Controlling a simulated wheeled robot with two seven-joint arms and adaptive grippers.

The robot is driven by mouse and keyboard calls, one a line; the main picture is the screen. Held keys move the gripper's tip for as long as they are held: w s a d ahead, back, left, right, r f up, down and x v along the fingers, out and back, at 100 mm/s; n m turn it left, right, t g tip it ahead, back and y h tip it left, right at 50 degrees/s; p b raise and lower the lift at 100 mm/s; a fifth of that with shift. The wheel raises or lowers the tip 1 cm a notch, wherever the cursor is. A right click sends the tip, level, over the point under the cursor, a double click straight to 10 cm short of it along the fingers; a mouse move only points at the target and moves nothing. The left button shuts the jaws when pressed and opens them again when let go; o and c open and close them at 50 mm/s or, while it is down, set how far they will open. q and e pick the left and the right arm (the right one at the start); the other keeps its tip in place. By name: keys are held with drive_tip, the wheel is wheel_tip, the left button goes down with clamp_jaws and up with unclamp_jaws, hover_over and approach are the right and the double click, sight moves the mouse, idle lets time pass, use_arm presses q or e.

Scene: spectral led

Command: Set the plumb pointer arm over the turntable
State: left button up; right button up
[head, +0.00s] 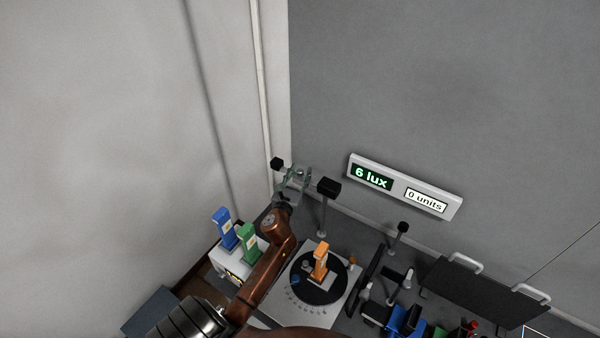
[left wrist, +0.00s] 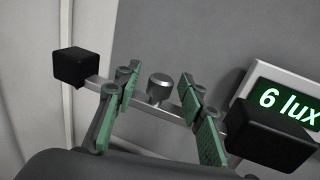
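The turntable (head: 300,292) is a black disc on a pale square base, with an orange block (head: 321,256) standing on it. Behind it, a post (head: 322,218) has a black head. A grey bar, apparently the plumb pointer arm, runs from that head (head: 328,187) to a small black block (head: 277,163). My left gripper (head: 293,182) is at this bar, high behind the turntable. In the left wrist view, its green-padded fingers (left wrist: 160,108) are spread either side of a round grey knob (left wrist: 160,86) on the bar. I see gaps beside the knob. My right gripper is out of view.
A blue block (head: 224,229) and a green block (head: 249,243) stand on a pale box left of the turntable. A wall display (head: 405,186) reads 6 lux and 0 units. Another black-topped post (head: 398,238) and small items crowd the right. A dark handled panel (head: 484,290) lies beyond.

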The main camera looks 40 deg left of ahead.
use_arm(q)
drive_tip(key=shift+c, duration=0.3)
clamp_jaws()
idle(0.5)
